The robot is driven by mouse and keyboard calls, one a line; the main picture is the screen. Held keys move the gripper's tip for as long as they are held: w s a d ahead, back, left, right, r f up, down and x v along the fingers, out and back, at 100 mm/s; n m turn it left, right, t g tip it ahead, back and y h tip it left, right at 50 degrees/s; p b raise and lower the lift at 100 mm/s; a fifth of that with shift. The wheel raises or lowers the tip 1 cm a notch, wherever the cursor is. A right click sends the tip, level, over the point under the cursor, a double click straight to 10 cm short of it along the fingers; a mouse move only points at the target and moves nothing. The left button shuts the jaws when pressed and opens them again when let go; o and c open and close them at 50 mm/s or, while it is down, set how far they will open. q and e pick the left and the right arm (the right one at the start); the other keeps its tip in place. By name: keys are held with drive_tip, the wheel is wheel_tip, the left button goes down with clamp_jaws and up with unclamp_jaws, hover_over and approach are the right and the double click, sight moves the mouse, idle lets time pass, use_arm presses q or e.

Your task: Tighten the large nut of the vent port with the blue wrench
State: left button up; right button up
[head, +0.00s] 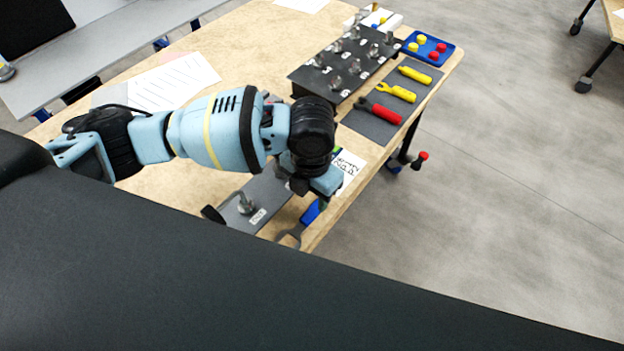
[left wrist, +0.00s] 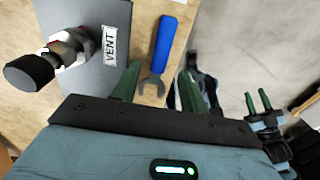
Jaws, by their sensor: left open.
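The blue wrench (head: 311,212) lies by the table's near right edge, its grey open jaw toward the bottom of the head view. In the left wrist view the wrench (left wrist: 164,45) lies between and beyond my left gripper's fingers. My left gripper (left wrist: 160,75) is open and empty; the arm partly hides it in the head view. The vent port (head: 244,203) stands on a dark plate (head: 268,190). The left wrist view shows its metal nut (left wrist: 72,48), black knob (left wrist: 29,73) and VENT label (left wrist: 115,45). My right gripper (left wrist: 258,101) shows at the right there, its fingers apart.
A dark panel with several metal fittings (head: 302,76) stands farther back. A grey mat (head: 372,126) holds yellow tools and a red-handled one (head: 380,111). A blue tray (head: 440,56) holds yellow and red pieces. Printed paper (head: 347,166) lies near the arm. Floor is open at right.

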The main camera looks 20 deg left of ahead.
sight(312, 211)
use_arm(q)
drive_tip(key=shift+s, duration=0.2)
drive_tip(key=shift+f, duration=0.25)
drive_tip(key=shift+f+b, duration=0.95)
drive_tip(key=shift+f, duration=0.45)
drive_tip(key=shift+w+f+b, duration=0.1)
drive_tip(key=shift+f+b, duration=0.2)
drive_tip(key=shift+f, duration=1.3)
use_arm(e)
drive_tip(key=s+f, duration=0.1)
drive_tip(key=f, duration=0.2)
drive_tip(key=shift+s+g, duration=0.3)
drive_tip(key=shift+s, duration=0.1)
use_arm(q)
drive_tip(key=shift+c, duration=0.4)
drive_tip(key=c, duration=0.7)
clamp_jaws()
use_arm(e)
drive_tip(key=shift+s+f, duration=0.15)
drive_tip(key=shift+s, duration=0.35)
use_arm(q)
drive_tip(key=shift+r, duration=0.15)
